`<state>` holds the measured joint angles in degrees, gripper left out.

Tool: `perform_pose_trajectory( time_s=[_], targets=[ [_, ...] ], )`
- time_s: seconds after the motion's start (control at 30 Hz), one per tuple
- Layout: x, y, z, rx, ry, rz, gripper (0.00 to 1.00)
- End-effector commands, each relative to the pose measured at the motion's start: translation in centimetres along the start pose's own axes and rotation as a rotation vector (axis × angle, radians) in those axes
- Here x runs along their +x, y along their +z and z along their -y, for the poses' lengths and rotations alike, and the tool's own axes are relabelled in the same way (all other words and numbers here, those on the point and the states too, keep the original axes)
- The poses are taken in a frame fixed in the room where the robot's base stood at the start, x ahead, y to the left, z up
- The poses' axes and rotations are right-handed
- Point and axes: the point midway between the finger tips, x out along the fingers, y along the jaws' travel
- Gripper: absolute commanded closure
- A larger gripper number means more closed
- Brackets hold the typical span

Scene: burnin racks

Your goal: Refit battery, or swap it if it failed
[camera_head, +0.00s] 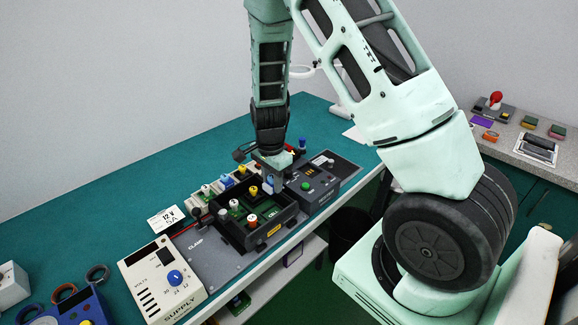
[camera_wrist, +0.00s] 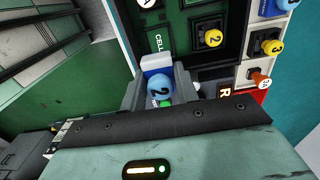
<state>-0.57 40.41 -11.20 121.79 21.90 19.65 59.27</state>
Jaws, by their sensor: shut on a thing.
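My gripper (camera_wrist: 159,92) points down over the dark fixture and is shut on a blue-knobbed piece marked 2 (camera_wrist: 159,84), with a white block beside the knob. The head view shows my gripper (camera_head: 268,172) at the far right end of the open black tray (camera_head: 277,236). The piece's lower end is hidden, so I cannot tell whether it is seated. In the wrist view the tray has a green floor marked CELL (camera_wrist: 158,42) and a yellow knob marked 2 (camera_wrist: 212,39). A small green spot shows below the held knob.
A dark box with a green button (camera_head: 306,186) stands right of the tray. A cream supply box (camera_head: 160,280) with a blue dial stands at the front left. Several coloured knobbed pieces line the tray's back side. The teal bench (camera_head: 110,195) is clear at the back left.

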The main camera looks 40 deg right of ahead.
Motion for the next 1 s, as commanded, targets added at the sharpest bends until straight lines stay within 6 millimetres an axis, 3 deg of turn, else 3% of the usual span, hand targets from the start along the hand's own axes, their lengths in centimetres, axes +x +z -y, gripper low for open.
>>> perform_pose_trajectory(
  time_s=[0.27, 1.0],
  targets=[
    [1.3, 0.2, 0.0, 0.002, 0.0, 0.0, 0.98],
    [8.0, 0.2, 0.0, 0.001, 0.0, 0.0, 0.98]
  ],
)
